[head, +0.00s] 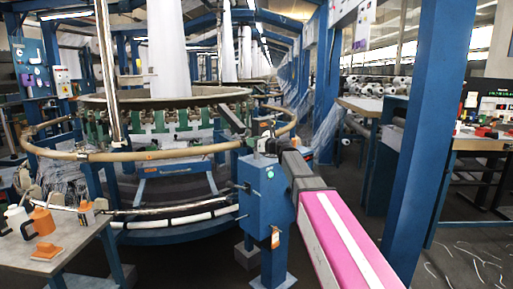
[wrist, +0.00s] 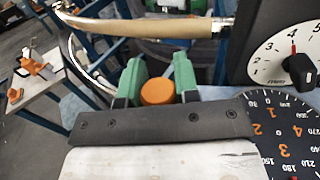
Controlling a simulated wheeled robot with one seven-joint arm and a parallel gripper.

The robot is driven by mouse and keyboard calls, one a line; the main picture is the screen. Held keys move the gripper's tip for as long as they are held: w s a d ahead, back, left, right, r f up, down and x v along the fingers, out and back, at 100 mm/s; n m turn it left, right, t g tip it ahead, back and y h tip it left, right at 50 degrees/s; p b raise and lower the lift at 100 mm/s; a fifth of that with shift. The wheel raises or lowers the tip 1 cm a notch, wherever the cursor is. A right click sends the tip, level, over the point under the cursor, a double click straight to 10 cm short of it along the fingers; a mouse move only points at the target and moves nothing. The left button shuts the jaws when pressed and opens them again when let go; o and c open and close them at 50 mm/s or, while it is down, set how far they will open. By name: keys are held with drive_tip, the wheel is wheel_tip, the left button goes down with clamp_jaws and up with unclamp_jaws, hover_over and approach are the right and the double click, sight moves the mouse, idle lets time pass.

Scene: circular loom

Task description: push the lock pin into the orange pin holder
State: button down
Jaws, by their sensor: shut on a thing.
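My gripper (wrist: 158,88) shows in the wrist view with two green fingers closed on the sides of a round orange piece. This piece, which looks like the head of the lock pin (wrist: 158,93), faces the camera; any shaft is hidden. In the head view my gripper (head: 264,143) is small and dark, above the blue box, and the pin cannot be made out there. A low orange block (head: 45,252), possibly the pin holder, lies on the grey table at the left, apart from my gripper. It shows small in the wrist view (wrist: 14,94).
A blue box on a post (head: 262,195) stands below my gripper. The loom's tan ring rail (head: 170,153) curves behind it. A dial (wrist: 285,130) and a knob scale (wrist: 285,48) are close at right. A blue column (head: 425,150) stands right.

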drive_tip(key=shift+r, duration=0.6)
wheel_tip(320, 180, up, 6)
idle(0.5)
